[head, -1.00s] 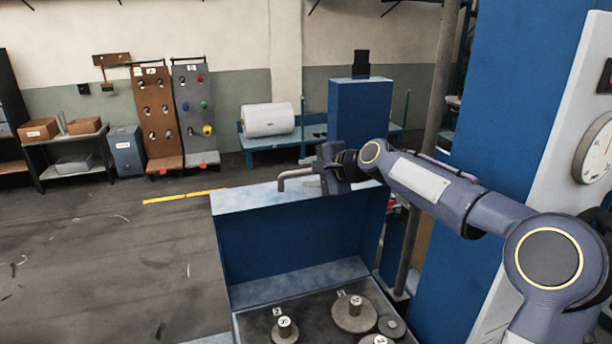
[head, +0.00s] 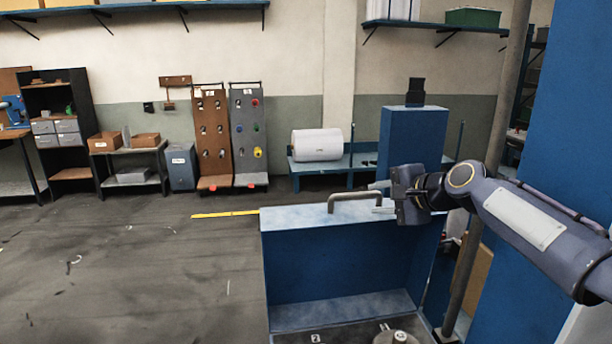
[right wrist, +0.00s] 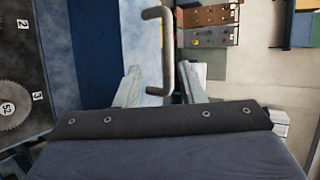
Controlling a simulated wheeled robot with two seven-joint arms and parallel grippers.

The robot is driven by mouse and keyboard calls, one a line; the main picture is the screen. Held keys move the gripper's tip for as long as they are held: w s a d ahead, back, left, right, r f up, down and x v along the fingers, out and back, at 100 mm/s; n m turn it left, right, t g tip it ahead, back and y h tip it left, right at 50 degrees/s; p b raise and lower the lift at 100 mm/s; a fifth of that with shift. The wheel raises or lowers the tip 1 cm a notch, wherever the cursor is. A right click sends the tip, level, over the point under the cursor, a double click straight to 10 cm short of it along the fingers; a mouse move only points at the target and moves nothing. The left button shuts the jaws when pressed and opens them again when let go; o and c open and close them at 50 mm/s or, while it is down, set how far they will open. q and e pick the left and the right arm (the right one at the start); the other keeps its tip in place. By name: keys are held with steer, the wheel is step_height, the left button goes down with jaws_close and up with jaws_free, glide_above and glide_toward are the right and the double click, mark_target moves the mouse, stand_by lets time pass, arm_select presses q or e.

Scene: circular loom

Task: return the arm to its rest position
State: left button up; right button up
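My right gripper (head: 381,198) reaches in from the right in the head view, above the top of a blue panel. Its two fingers are apart. A grey bar handle (head: 352,196) stands on the panel's top edge just left of the gripper, and its right end is close to the fingertips. In the right wrist view the handle (right wrist: 166,50) shows in the gap between the open fingers (right wrist: 158,86). I cannot tell whether a finger touches it. My left gripper is in neither view.
The blue loom housing (head: 340,260) stands below the gripper, with numbered gears (head: 398,338) at its foot. A blue column (head: 555,130) and a pole stand at the right. Shelves, peg boards (head: 212,140) and a white roll (head: 317,145) line the back wall.

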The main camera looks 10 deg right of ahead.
steer(key=s+a+f+n+g, duration=0.1)
steer(key=s+f+n+g, duration=0.1)
steer(key=s+f+n, duration=0.2)
steer(key=s+a+f+n+g+h, duration=0.1)
steer(key=s+f+n, duration=0.3)
steer(key=s+f, duration=0.6)
steer(key=s+a+f+n+g+h, duration=0.1)
steer(key=s+f+n, duration=0.3)
steer(key=s, duration=1.8)
step_height(320, 180, down, 4)
steer(key=shift+s+a+n+g+b, duration=0.35)
steer(key=shift+n+g+b, duration=0.1)
steer(key=shift+g, duration=0.35)
